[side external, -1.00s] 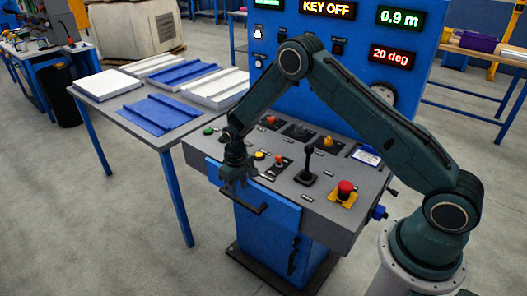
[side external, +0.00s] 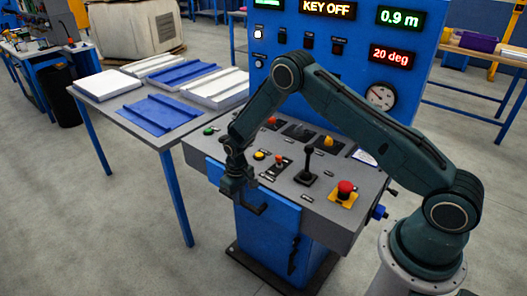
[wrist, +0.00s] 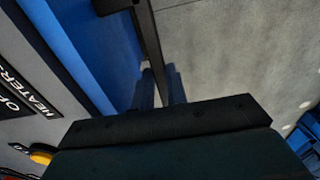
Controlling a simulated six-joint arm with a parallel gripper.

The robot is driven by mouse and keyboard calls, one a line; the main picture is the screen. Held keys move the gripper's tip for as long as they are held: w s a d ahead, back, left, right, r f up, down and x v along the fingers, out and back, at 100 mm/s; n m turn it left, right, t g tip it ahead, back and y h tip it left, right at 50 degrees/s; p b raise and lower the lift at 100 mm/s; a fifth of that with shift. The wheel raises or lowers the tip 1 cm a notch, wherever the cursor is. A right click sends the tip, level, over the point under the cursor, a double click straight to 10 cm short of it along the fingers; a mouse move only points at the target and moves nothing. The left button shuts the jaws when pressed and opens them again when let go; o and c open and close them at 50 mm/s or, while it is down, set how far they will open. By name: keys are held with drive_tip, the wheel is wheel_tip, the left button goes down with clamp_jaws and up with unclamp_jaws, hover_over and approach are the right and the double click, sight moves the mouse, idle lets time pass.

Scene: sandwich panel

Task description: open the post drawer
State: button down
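The drawer (side external: 270,208) is the blue front panel under the left edge of the grey console, and it looks closed. Its black bar handle (side external: 254,209) sticks out from the front, its left part hidden by my gripper. My gripper (side external: 236,188) points down at the handle in the side view. In the wrist view the handle bar (wrist: 149,40) runs down between the two dark fingertips of my gripper (wrist: 160,88). The fingers sit close on either side of the bar; I cannot tell whether they press on it.
The console top (side external: 325,190) holds a joystick (side external: 309,165), a red emergency button (side external: 345,187) and smaller knobs near my arm. A table (side external: 185,138) with white and blue panels stands to the left. The floor in front of the drawer is clear.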

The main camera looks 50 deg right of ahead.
drive_tip(key=shift+a, duration=0.1)
drive_tip(key=a, duration=2.4)
drive_tip(key=shift+a, duration=0.3)
drive_tip(key=c, duration=1.4)
unclamp_jaws()
drive_tip(key=shift+r, duration=0.2)
wheel_tip(320, 180, up, 14)
drive_tip(key=shift+f, duration=0.25)
